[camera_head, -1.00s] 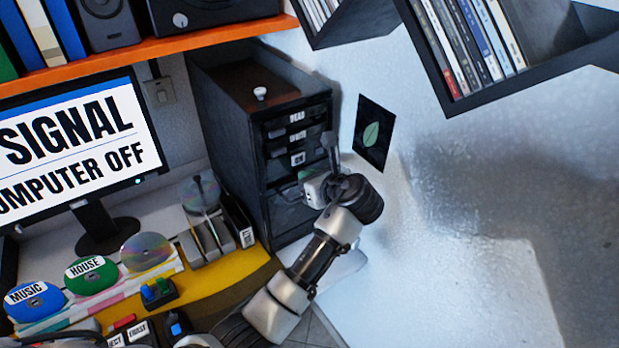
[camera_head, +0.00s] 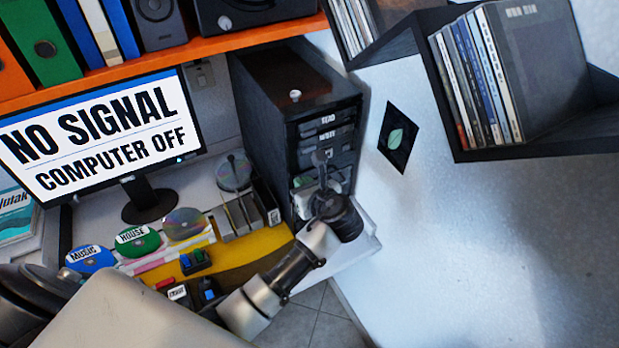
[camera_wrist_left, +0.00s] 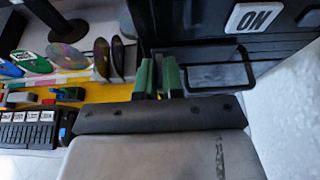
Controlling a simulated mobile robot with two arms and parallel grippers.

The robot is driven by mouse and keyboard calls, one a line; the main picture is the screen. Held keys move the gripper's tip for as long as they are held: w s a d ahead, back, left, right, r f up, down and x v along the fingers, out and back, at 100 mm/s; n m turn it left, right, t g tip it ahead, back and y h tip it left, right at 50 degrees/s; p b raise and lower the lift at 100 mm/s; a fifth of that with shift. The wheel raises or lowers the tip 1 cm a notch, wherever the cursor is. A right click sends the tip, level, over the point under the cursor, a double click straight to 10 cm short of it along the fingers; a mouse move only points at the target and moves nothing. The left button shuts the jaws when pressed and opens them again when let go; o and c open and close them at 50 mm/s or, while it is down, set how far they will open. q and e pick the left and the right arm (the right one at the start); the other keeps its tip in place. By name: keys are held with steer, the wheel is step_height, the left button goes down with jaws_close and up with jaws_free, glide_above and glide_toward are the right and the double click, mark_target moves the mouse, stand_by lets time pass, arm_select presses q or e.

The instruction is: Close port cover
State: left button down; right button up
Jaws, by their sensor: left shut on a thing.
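The black computer tower (camera_head: 268,100) stands at the back of the desk, with labelled buttons on its front. In the left wrist view, the port cover (camera_wrist_left: 218,76), a dark flap with a rounded frame, is low on the tower front below the ON label (camera_wrist_left: 254,17). My left gripper (camera_head: 303,182) is at the lower tower front. Its green fingertips (camera_wrist_left: 159,75) are at the cover's left end, closed with a narrow gap on what appears to be the cover's edge. The exact contact is hidden, and I cannot tell the cover's angle. My right gripper is not visible.
A disc rack (camera_head: 240,215) stands left of the tower. Labelled discs (camera_head: 138,240) and small button boxes (camera_head: 195,261) are on the yellow desk area. The monitor (camera_head: 100,135) reads NO SIGNAL. White wall lies right of the tower.

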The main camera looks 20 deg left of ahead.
arm_select(q)
steer(key=shift+s+a, duration=0.1)
steer(key=shift+a, duration=0.05)
steer(key=c, duration=1.2)
jaws_free()
steer(key=shift+s+a, duration=0.1)
steer(key=shift+c, duration=0.2)
steer(key=b+v, duration=0.1)
steer(key=v, duration=0.9)
steer(key=shift+s+d, duration=0.25)
steer(key=shift+d, duration=0.05)
